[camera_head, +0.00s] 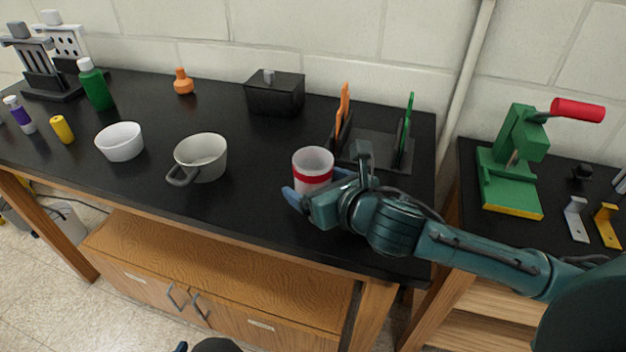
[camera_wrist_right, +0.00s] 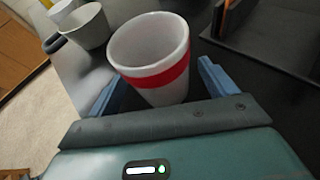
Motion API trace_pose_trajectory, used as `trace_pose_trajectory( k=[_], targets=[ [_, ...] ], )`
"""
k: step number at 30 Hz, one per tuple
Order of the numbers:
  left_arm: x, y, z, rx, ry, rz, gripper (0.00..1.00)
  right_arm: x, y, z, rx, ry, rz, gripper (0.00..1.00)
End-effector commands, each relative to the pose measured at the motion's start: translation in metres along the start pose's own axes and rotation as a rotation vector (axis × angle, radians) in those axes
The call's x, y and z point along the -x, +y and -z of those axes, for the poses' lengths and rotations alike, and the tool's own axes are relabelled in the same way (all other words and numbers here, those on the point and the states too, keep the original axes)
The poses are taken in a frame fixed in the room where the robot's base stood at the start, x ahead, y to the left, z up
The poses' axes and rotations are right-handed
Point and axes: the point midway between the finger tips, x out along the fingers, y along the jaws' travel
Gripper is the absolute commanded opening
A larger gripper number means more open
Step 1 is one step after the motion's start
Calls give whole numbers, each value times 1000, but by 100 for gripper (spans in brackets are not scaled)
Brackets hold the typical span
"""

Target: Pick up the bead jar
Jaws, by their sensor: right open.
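The bead jar appears to be the white cup-shaped jar with a red band (camera_head: 313,170), standing upright near the front right of the black table. It also shows in the right wrist view (camera_wrist_right: 152,62), open at the top; no beads can be made out inside. My right gripper (camera_head: 318,192) is at the jar, its blue fingers open. In the right wrist view the fingers (camera_wrist_right: 155,90) lie on either side of the jar's lower part, with a gap visible on the right.
A grey handled pot (camera_head: 202,158) and a white bowl (camera_head: 120,142) stand left of the jar. A black holder with orange and green uprights (camera_head: 378,152) stands close behind it. A black box (camera_head: 274,94) is farther back. The table's front edge is near.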

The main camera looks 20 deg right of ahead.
Motion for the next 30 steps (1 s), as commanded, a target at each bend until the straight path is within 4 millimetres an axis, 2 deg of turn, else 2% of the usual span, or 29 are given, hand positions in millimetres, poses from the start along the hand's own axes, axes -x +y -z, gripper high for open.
trace_pose_trajectory(
  k=[4,12,30],
  targets=[
    [-1,0,-2,2,-2,1,36,-17,0,0,-1,-1,0,84],
    [-2,0,-3,6,-5,1,36,-20,0,0,1,-1,1,84],
    [-2,2,-3,7,-4,-4,36,-20,0,0,1,-1,1,35]
  ],
)
